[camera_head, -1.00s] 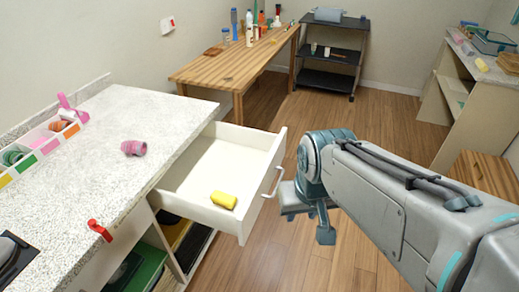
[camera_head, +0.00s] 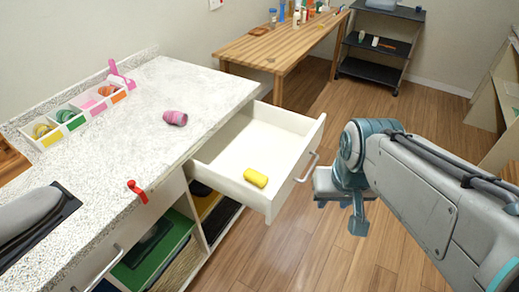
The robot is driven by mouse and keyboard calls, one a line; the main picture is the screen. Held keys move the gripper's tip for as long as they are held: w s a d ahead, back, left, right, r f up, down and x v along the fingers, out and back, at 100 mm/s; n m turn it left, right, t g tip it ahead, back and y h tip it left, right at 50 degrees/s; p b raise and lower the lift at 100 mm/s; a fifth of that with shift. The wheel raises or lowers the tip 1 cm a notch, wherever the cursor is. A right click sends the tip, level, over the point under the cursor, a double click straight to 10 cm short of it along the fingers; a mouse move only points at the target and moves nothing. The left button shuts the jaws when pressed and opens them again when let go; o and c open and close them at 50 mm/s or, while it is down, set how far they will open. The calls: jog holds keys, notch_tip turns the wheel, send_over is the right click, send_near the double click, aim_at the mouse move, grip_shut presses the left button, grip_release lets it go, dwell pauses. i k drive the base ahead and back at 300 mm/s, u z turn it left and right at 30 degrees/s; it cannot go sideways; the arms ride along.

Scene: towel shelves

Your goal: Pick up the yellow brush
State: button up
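A small yellow block-like object (camera_head: 255,178) lies in the front corner of the open white drawer (camera_head: 292,122). It is the only clearly yellow loose item near me, but its bristles or handle cannot be made out, so I cannot tell if it is the brush. My gripper (camera_head: 340,205) hangs over the floor just right of the drawer front, apart from the yellow object and the handle. It points down, and its fingers are partly hidden by its own body. I see nothing held in it, and its opening is unclear.
The speckled counter (camera_head: 130,120) bears a pink roll (camera_head: 175,118), a red clamp-like item (camera_head: 137,190) and a divided tray (camera_head: 60,133) with colored rolls. A wooden table (camera_head: 260,50) and black shelf cart (camera_head: 365,72) stand behind. Wooden floor is open right of the drawer.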

aim_at(257, 179)
jog(key=u, duration=0.5)
jog(key=k, duration=0.6)
jog(key=u, duration=0.5)
jog(key=i, duration=1.05)
jog(key=z, duration=0.6)
